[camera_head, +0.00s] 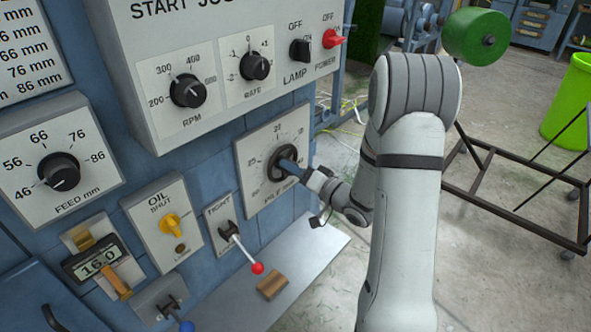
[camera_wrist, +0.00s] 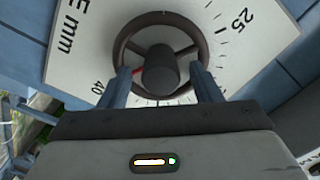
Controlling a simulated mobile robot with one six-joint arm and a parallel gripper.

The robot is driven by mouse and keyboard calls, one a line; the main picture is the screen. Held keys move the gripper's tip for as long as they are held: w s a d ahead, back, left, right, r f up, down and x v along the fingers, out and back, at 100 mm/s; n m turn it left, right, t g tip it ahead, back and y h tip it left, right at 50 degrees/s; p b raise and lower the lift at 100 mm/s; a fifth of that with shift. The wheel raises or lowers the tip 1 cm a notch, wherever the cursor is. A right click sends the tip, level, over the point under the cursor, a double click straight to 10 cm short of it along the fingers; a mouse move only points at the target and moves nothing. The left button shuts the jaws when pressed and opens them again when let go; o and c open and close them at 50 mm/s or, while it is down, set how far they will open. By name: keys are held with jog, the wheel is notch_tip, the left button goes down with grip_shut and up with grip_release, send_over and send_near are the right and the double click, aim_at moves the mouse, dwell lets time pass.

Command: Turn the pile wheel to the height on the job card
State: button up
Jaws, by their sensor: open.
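The pile wheel (camera_head: 284,157) is a dark spoked handwheel on a white dial plate (camera_head: 248,160) labelled in mm. In the wrist view the wheel (camera_wrist: 162,17) fills the upper middle, with a dark central hub and a red mark at its left. The numbers 25 and 40 show on the scale around it; the exact setting is not clear. My gripper (camera_wrist: 160,88) is open, its fingers either side of the hub near the lower rim; contact cannot be told. My gripper (camera_head: 292,166) is at the wheel in the head view. No job card is readable as such.
A cut-off card with mm lines (camera_head: 28,50) hangs upper left. Nearby are the feed knob (camera_head: 60,172), oil valve (camera_head: 173,225), a display reading 16.0 (camera_head: 100,262), and the red-tipped TIGHT lever (camera_head: 243,250). A wooden block (camera_head: 271,286) lies on the ledge below.

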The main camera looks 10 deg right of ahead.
jog(key=v, duration=0.7)
jog(key=shift+s, duration=0.2)
jog(key=shift+d, duration=0.15)
jog(key=s+d+r+n+g+h+p, duration=0.1)
jog(key=d+r+g+h+p, duration=0.1)
jog(key=r+h, duration=0.3)
jog(key=s+d+r+g+h+p, duration=0.1)
jog(key=s+d+r+g+h, duration=0.15)
jog(key=h, duration=0.45)
jog(key=s+a+r+n+g+p, duration=0.1)
jog(key=s+a+r+g, duration=0.1)
jog(key=s, duration=0.7)
jog(key=s+a+r+n+g+y+p, duration=0.1)
jog(key=s+a+r+g, duration=0.2)
jog(key=s, duration=0.6)
jog(key=a+g, duration=0.2)
jog(key=a, duration=0.1)
jog(key=shift+s+a, duration=0.3)
jog(key=shift+a, duration=0.05)
jog(key=shift+g, duration=0.25)
jog(key=shift+c, duration=0.5)
